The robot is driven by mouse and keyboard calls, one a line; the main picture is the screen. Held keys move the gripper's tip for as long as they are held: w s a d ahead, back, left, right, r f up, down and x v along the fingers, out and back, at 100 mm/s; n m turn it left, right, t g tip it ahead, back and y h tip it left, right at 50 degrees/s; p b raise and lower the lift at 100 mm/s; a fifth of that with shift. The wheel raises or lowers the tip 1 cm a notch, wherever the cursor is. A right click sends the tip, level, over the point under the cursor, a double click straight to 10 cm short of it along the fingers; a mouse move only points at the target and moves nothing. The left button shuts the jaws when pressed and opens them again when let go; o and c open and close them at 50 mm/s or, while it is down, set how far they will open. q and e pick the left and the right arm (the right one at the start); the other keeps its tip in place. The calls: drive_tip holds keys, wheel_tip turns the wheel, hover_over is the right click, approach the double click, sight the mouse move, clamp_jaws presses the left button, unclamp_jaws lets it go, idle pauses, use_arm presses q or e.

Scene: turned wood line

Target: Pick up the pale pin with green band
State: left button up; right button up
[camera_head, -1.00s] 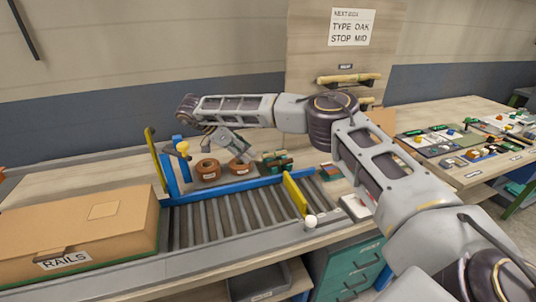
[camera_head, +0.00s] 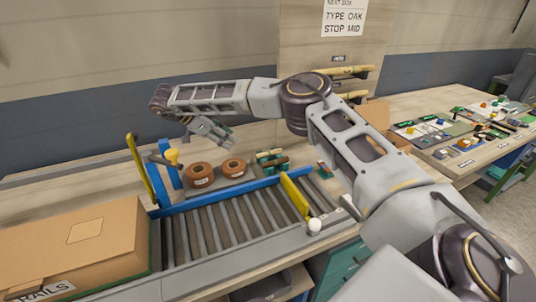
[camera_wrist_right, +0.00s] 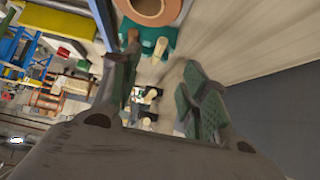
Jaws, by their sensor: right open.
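I cannot single out a pale pin with a green band in the head view. In the right wrist view small pale round-ended pieces (camera_wrist_right: 152,95) show in the gap between my fingers; they are too small to tell any band. My right gripper (camera_head: 212,128) hangs above the back of the bench, behind two brown rolls, and also shows in the wrist view (camera_wrist_right: 160,62). Its two green-padded fingers are apart with nothing held between them. My left gripper is in neither view.
A brown roll (camera_head: 200,174) and another (camera_head: 232,167) sit behind the roller conveyor (camera_head: 225,222). Green and brown blocks (camera_head: 270,160) lie to their right. A yellow bar (camera_head: 294,197) crosses the rollers. A cardboard box (camera_head: 75,240) stands at left. The right table (camera_head: 480,158) is crowded.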

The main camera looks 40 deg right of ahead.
drive_tip(key=shift+x, duration=0.9)
drive_tip(key=b, duration=0.2)
approach(256, 156)
drive_tip(key=x, duration=0.2)
drive_tip(key=shift+s+d, duration=0.25)
drive_tip(key=shift+d+f, duration=0.15)
drive_tip(key=shift+d, duration=0.05)
drive_tip(key=shift+d+f, duration=0.35)
drive_tip(key=shift+f, duration=0.15)
drive_tip(key=x, duration=0.2)
drive_tip(key=shift+d+f, duration=0.2)
drive_tip(key=shift+f, duration=0.15)
drive_tip(key=shift+d+f, duration=0.45)
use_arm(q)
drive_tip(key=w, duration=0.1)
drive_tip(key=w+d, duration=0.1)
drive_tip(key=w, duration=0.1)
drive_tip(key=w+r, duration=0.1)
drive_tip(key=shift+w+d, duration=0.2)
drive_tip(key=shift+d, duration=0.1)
